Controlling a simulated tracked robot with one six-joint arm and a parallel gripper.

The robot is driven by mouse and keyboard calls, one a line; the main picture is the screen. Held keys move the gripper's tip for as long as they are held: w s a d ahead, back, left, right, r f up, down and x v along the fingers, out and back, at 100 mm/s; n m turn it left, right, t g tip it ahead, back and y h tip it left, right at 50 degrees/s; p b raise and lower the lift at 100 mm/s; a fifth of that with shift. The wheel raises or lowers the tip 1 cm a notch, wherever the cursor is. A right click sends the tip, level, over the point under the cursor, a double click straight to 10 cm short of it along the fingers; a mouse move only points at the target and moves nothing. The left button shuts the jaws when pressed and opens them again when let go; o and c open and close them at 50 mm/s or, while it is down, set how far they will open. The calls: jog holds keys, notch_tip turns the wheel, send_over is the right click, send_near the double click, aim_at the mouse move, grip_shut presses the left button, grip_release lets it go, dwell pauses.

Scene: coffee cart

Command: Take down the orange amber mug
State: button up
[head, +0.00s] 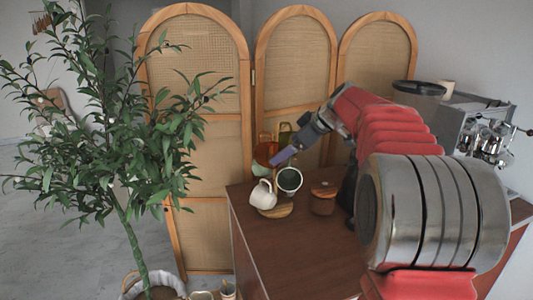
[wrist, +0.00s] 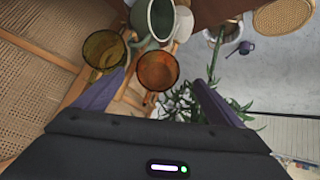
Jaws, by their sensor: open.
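The orange amber mug (head: 265,153) hangs on the far side of a mug stand with a round wooden base (head: 278,211) on the brown cart. In the wrist view the orange mug (wrist: 157,72) is see-through and lies between the two finger lines, ahead of the tips. My gripper (head: 287,155) is open and empty, and its finger partly covers the orange mug in the head view. In the wrist view my gripper (wrist: 160,80) has one purple finger each side of the mug; contact cannot be told. The mug's handle is not clear.
An olive amber mug (wrist: 103,50) hangs close beside the left finger. A dark green mug (head: 289,180) and a white mug (head: 263,195) are on the same stand. A lidded jar (head: 323,198) stands to the right. A leafy plant (head: 115,130) and screen (head: 293,70) flank the cart.

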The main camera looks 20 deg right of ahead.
aim_at(276, 167)
jog(key=shift+x, duration=1.3)
jog(key=shift+x, duration=2.6)
jog(key=shift+d, duration=0.2)
jog(key=shift+c, duration=0.2)
jog(key=c, duration=1.2)
